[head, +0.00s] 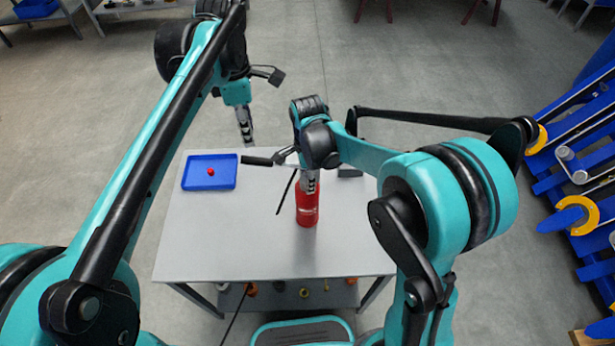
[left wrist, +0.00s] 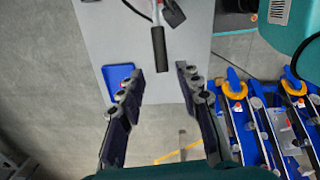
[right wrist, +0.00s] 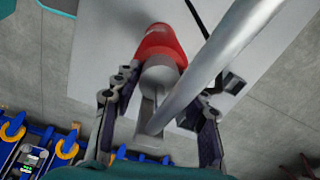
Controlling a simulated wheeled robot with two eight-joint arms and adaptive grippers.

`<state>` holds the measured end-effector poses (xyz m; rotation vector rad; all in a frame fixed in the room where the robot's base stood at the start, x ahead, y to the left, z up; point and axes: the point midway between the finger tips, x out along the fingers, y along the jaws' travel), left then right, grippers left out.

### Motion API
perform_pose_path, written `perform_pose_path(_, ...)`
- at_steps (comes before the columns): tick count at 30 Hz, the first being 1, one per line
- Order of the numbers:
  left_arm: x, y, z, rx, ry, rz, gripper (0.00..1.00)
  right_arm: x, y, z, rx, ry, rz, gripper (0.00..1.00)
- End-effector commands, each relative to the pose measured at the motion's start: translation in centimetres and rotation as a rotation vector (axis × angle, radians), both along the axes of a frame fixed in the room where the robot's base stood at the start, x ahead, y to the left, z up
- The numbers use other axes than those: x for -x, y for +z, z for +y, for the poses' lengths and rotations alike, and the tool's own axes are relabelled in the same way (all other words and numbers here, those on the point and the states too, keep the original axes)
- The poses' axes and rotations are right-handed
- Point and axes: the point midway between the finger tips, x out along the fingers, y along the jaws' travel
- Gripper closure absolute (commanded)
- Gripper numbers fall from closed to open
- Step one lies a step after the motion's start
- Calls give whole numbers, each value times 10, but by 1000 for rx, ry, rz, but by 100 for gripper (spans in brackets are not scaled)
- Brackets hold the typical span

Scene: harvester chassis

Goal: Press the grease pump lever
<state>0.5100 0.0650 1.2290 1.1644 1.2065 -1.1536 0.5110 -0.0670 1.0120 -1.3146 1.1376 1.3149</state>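The red grease pump (head: 307,207) stands on the grey table, its top hidden behind my right gripper in the head view. Its lever ends in a black grip (head: 257,161) pointing left over the table. My left gripper (head: 247,138) is open and empty above the table's far edge; in the left wrist view the black grip (left wrist: 158,48) lies ahead, between the lines of its fingers. My right gripper (head: 311,184) is open over the pump. In the right wrist view the red body (right wrist: 160,43) and grey head are between its fingers, and the silver lever rod (right wrist: 215,65) crosses in front.
A blue tray (head: 209,184) with a small red ball (head: 211,172) sits at the table's left. A thin black hose runs beside the pump. Blue racks (head: 570,180) with yellow parts stand at the right. The table's front right is clear.

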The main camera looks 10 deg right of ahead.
Motion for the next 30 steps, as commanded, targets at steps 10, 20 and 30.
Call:
perform_pose_path(10,3,-1,-1,-12,-24,-9,97,0,0,0,0,0,0,100)
perform_pose_path(20,58,-8,-18,-378,-682,-228,100,0,0,0,0,0,-1,100)
perform_pose_path(30,105,1,-36,-922,-1466,-465,100,0,0,0,0,0,0,100)
